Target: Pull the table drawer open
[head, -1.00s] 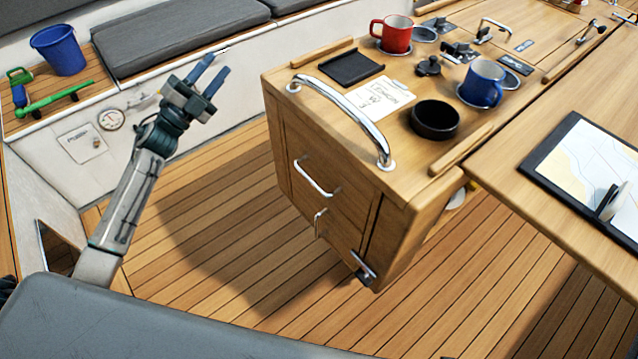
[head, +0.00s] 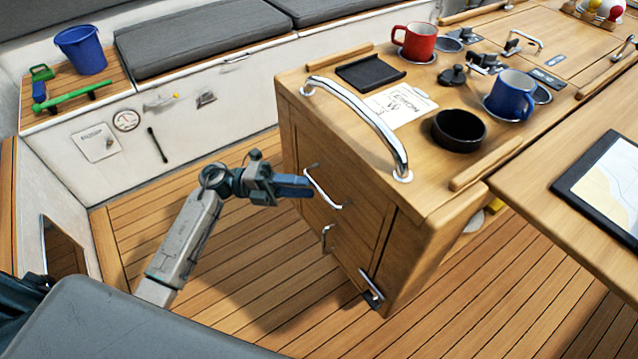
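The wooden table (head: 425,215) stands right of centre, its end face towards the left. The drawer front (head: 350,222) is in that face and looks flush and closed. A silver bar handle (head: 322,189) sits on it. My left gripper (head: 300,186) is level with this handle, its blue fingers pointing right at the handle's upper left end. The fingers overlap in this view, so their gap is hidden. I cannot tell whether they touch the handle. My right gripper is out of view.
A smaller handle (head: 326,238) and a metal latch (head: 371,288) are lower on the same face. A large curved grab rail (head: 365,122) runs along the table's top edge. Mugs, a black bowl (head: 459,130) and a tray stand on top. The deck left of the table is clear.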

